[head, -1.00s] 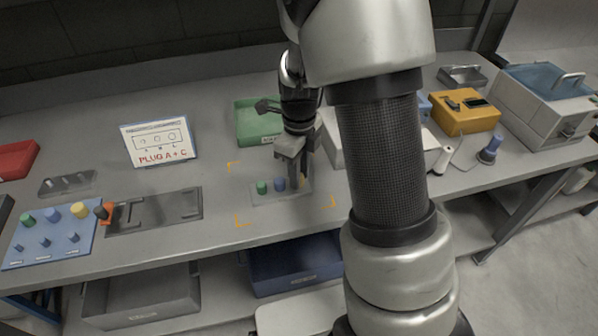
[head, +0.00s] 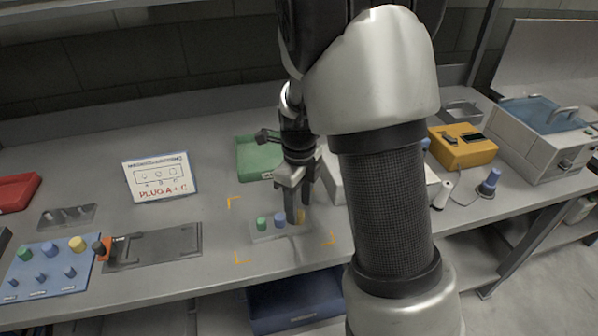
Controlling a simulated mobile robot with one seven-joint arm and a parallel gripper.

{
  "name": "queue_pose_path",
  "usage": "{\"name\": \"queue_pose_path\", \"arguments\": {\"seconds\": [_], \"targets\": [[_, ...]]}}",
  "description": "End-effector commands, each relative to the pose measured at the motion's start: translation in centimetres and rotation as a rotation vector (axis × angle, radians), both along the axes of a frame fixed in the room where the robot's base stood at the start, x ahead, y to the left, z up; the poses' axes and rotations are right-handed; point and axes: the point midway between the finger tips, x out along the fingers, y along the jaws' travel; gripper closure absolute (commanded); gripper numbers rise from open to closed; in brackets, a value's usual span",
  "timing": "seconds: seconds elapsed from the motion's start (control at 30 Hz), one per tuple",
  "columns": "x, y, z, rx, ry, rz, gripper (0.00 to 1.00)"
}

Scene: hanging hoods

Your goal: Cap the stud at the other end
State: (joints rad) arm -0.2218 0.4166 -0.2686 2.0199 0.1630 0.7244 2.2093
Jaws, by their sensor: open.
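A pale plate (head: 287,236) lies on the bench inside orange corner marks. A green cap (head: 262,224) stands at its left end and a blue piece (head: 280,220) stands in the middle. A yellow cap (head: 301,215) is at the right end, partly hidden by my fingers. My gripper (head: 299,208) points down over that right end. Its jaws are open around or just beside the yellow cap; I cannot tell whether they touch it. A sign (head: 159,176) behind reads "PLUG A + C" under a drawing of three circles.
A blue board (head: 50,278) with coloured caps and small studs is at the left, beside a dark flat plate (head: 155,246). A green tray (head: 257,156) stands behind my gripper. A yellow box (head: 463,144) and a grey bath (head: 541,140) are at the right.

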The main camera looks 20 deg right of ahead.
Motion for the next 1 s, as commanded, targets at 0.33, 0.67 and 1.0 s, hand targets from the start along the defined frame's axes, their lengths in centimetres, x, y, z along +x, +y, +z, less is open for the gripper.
{"name": "queue_pose_path", "arguments": {"seconds": [0.33,0.67,1.0], "targets": [[0.1,0.1,8.9,0.001,-0.005,0.002,0.54],[0.0,0.0,14.4,0.001,-0.002,0.0,0.54],[-0.8,0.0,16.8,0.013,-0.022,0.094,0.54]]}}
